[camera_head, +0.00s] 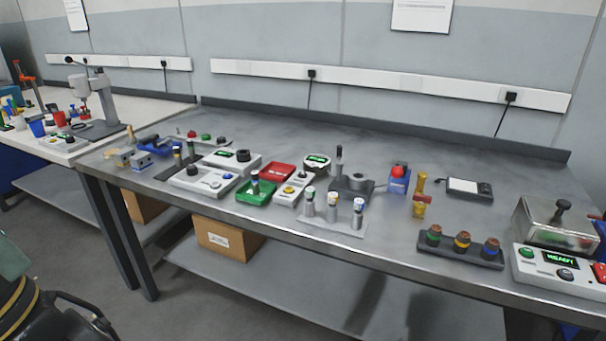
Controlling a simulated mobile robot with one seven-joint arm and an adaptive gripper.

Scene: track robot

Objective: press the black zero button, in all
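Several devices on the grey bench carry dark buttons or knobs, and their labels are too small to read, so I cannot tell which is the zero button. A white control box (560,285) at the right has a green button, a lit green display, a black button (565,274) and a red button. A pale box (226,163) left of centre has a dark display and a black knob (243,155). A pale box (202,183) in front of it has a dark round knob and a blue button. A small white device (294,190) has a yellow button. My gripper is not in view.
Red (277,171) and green (257,198) trays, a grey stand with capped cylinders (333,228), a dark rack (460,250) and a lidded metal box (552,226) stand on the bench. Bare bench lies along the back. A second, white table (40,152) adjoins at left.

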